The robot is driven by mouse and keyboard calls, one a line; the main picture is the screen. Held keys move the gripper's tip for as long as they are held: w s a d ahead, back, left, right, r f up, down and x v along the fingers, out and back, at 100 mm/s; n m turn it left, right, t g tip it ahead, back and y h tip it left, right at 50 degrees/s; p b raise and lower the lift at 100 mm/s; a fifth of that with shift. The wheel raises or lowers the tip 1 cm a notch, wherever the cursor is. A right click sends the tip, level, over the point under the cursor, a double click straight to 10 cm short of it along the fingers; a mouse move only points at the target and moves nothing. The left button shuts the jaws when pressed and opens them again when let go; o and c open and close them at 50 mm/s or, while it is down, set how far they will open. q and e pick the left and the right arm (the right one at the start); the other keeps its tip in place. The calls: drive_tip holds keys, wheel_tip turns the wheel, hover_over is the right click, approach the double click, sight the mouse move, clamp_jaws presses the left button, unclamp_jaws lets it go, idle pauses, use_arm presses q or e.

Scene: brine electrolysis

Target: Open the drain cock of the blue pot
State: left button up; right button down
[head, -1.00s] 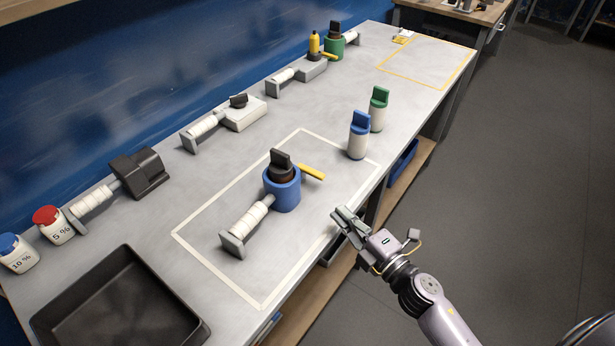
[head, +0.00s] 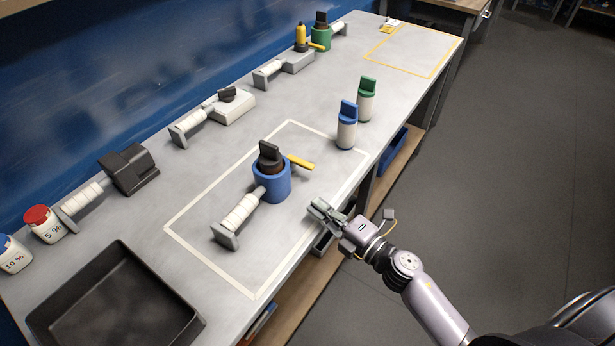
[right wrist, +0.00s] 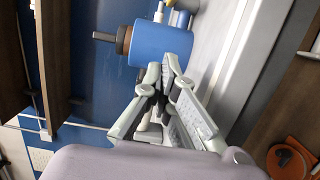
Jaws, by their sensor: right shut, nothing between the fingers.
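The blue pot (head: 272,186) stands inside the white-outlined area, with a black handled top (head: 270,158) and a white ribbed piece (head: 240,211) beside its lower left. A yellow lever (head: 300,162), apparently its drain cock handle, sticks out to the right from the upper side. My right gripper (head: 322,210) is shut and empty, to the right of the pot and apart from it, near the table's front edge. In the right wrist view the fingers (right wrist: 170,85) show in front of the blue pot (right wrist: 162,45), which looks tipped sideways there. My left gripper is not in view.
A blue-capped bottle (head: 347,128) and a green-capped bottle (head: 366,100) stand beyond the outline. A black tray (head: 180,325) lies at the front left. A green pot (head: 320,40) and grey devices line the wall side. The yellow-outlined area (head: 430,75) has bare room.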

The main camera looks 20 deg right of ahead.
sight(294, 175)
drive_tip(key=p+x, duration=0.1)
drive_tip(key=x, duration=0.6)
drive_tip(key=shift+w+a+r, duration=0.1)
drive_tip(key=shift+w+r, duration=0.05)
drive_tip(key=shift+w, duration=0.15)
drive_tip(key=shift+w+d, duration=0.8)
drive_tip(key=shift+d, duration=0.2)
drive_tip(key=shift+w+d, duration=0.4)
drive_tip(key=shift+d, duration=0.15)
drive_tip(key=shift+d, duration=0.1)
drive_tip(key=shift+d+n+y+b, duration=0.15)
drive_tip(key=shift+n+y+b, duration=0.15)
drive_tip(key=shift+y, duration=0.1)
